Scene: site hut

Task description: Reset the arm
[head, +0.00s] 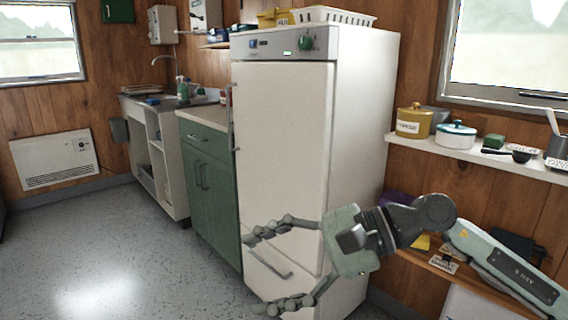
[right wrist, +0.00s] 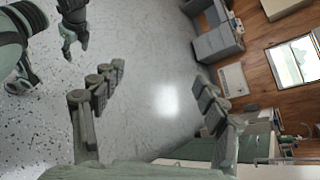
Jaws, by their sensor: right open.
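My right arm (head: 505,270) reaches in from the right in the head view. Its right gripper (head: 257,275) is open and empty, fingers spread and pointing left, in front of the lower part of the white fridge (head: 282,150). In the right wrist view the two fingers of the right gripper (right wrist: 158,74) stand wide apart with only floor between them. Part of my left gripper (right wrist: 74,32) shows at the top left of the right wrist view; its jaw state is unclear. The left arm is out of the head view.
A green cabinet (head: 211,185) and a sink unit (head: 150,150) stand left of the fridge. A shelf (head: 440,152) with a mustard pot (head: 413,121) and a white pot (head: 456,135) runs along the right wall. The grey floor (head: 100,270) at left is clear.

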